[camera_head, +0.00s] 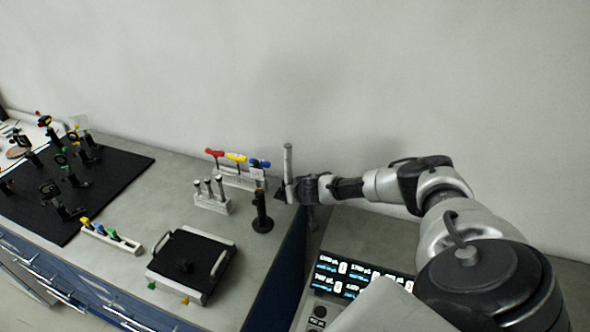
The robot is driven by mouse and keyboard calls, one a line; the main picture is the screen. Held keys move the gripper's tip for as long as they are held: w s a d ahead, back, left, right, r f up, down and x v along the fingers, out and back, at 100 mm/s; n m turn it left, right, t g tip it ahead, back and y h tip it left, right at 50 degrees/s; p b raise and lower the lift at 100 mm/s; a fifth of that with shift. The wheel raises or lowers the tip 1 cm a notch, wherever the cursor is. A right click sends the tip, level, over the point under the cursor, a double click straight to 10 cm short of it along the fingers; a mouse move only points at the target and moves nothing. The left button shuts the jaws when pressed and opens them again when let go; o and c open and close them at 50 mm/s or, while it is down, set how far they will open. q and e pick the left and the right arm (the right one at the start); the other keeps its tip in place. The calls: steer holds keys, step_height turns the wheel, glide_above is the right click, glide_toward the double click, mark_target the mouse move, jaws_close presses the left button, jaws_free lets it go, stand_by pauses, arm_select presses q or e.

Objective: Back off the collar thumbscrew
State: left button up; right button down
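My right arm reaches in from the right, and its gripper (292,192) is at the lower part of an upright grey post (288,160) near the bench's right end. The gripper and wrist cover part of the post's foot, and I cannot tell whether the fingers touch it or are closed. No collar thumbscrew can be made out. A black post holder (262,212) with a round base stands upright just left of the gripper. My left gripper is not in view.
Behind the holder is a rack of coloured-handled drivers (240,178), with a white block of several posts (211,197) before it. A black-topped tray with handles (190,262) sits in front. A black breadboard (125,163) with optics lies left. A lit display (350,275) is at lower right.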

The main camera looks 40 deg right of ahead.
stand_by(0.4)
steer(key=c, duration=1.1)
jaws_free()
steer(key=shift+s+r, duration=0.1)
steer(key=shift+b+v, duration=1.25)
steer(key=shift+v, duration=4)
steer(key=shift+a, duration=0.2)
